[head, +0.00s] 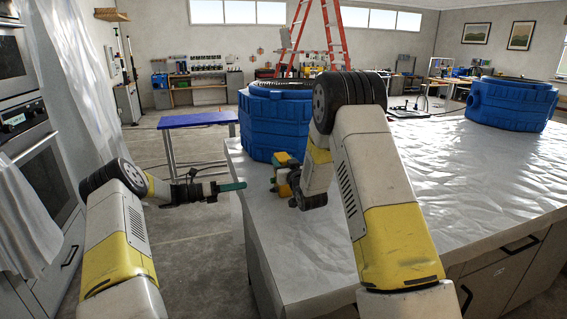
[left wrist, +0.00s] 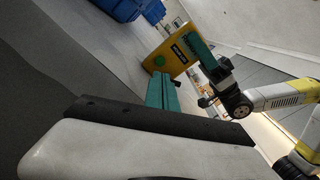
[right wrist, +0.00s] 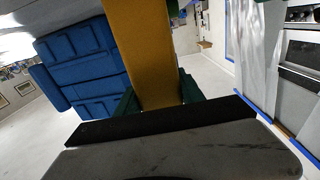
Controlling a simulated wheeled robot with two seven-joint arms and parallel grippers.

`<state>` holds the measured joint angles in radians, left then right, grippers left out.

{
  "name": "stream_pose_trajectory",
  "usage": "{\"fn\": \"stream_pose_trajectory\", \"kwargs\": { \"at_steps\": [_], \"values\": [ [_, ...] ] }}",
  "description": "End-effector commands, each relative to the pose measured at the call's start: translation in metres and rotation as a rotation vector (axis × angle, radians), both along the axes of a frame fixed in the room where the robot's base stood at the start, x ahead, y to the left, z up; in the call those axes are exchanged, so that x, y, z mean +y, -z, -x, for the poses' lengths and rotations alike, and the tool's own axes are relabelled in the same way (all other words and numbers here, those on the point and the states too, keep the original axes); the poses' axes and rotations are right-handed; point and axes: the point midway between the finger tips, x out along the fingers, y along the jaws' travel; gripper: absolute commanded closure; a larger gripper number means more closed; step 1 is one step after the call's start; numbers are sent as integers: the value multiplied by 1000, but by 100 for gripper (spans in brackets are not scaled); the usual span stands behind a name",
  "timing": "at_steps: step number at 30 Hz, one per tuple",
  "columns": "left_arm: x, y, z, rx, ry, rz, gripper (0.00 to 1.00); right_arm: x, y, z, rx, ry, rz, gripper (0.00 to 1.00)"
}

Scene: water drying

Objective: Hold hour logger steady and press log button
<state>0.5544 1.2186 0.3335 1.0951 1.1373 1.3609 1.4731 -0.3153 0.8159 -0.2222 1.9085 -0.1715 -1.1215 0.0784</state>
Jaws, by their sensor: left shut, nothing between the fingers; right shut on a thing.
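The hour logger (head: 282,186) is a yellow box held above the near left corner of the covered counter. In the left wrist view the logger (left wrist: 168,46) shows a dark label and a round green button (left wrist: 159,60). My right gripper (head: 296,182) is shut on the logger; its green fingers flank the yellow body (right wrist: 147,45) in the right wrist view. My left gripper (head: 240,186) is shut and empty, its green fingertips pointing toward the logger with a gap in the head view. In the left wrist view its fingertips (left wrist: 160,90) appear just below the button; contact cannot be told.
The plastic-covered counter top (head: 460,180) is otherwise mostly clear. A blue-topped table (head: 197,119) and red ladder (head: 333,35) stand behind. An oven (head: 45,175) is at the left.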

Motion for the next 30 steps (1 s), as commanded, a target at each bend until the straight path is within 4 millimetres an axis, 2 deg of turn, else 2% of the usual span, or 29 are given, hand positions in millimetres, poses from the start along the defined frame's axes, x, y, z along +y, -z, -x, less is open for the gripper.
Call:
{"fn": "stream_pose_trajectory", "kwargs": {
  "at_steps": [23, 26, 30],
  "values": [
    [0, 0, 0, 1, -1, 1, 100, 0, -1, 0, -2, 0, -1, 100],
    [-2, -6, -5, 17, -31, 7, 100, 0, -1, 0, -2, 0, -1, 100],
    [-7, -25, -21, 99, -160, 34, 100, 0, -1, 0, -2, 0, -1, 100]
  ]
}}
